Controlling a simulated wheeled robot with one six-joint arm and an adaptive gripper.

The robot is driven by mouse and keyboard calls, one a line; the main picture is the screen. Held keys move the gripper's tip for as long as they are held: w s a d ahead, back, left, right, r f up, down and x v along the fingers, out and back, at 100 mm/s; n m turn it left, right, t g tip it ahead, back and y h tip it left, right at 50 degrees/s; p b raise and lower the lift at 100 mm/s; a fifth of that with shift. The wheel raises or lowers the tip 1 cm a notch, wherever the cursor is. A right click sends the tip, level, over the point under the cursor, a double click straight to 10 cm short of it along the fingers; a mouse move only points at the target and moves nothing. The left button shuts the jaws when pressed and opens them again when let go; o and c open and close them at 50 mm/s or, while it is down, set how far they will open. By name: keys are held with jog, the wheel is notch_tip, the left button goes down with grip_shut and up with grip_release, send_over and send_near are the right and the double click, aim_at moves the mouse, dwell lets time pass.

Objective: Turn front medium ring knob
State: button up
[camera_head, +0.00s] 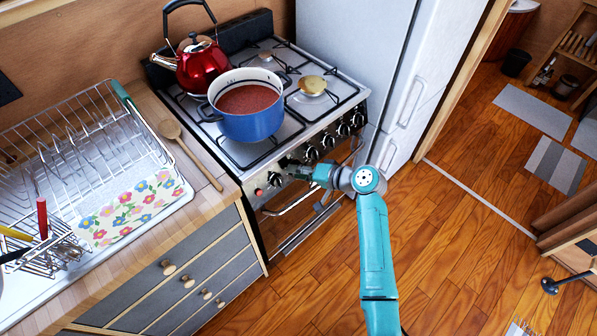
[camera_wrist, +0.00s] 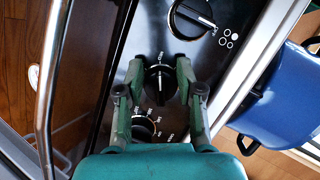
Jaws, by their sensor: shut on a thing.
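In the wrist view my gripper (camera_wrist: 160,75) has its two green fingers on either side of a black stove knob (camera_wrist: 160,84), shut on it. The knob has a white pointer line and sits on the black front panel (camera_wrist: 178,45). In the head view my gripper (camera_head: 290,165) reaches the stove front from the right, at the left part of the knob row. Another knob (camera_wrist: 192,17) with a burner-dot symbol is beyond the fingers, and a knob with a numbered dial (camera_wrist: 144,128) is nearer my wrist.
A blue pot (camera_head: 250,126) with red contents and a red kettle (camera_head: 202,68) stand on the stove top. The oven handle bar (camera_head: 300,201) runs below the knobs. A wooden spoon (camera_head: 190,155) lies on the counter at left. Open wooden floor (camera_head: 440,240) is at right.

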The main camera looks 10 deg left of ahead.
jog(key=o, duration=1.1)
jog(key=v, duration=1.2)
jog(key=shift+s+f, duration=0.1)
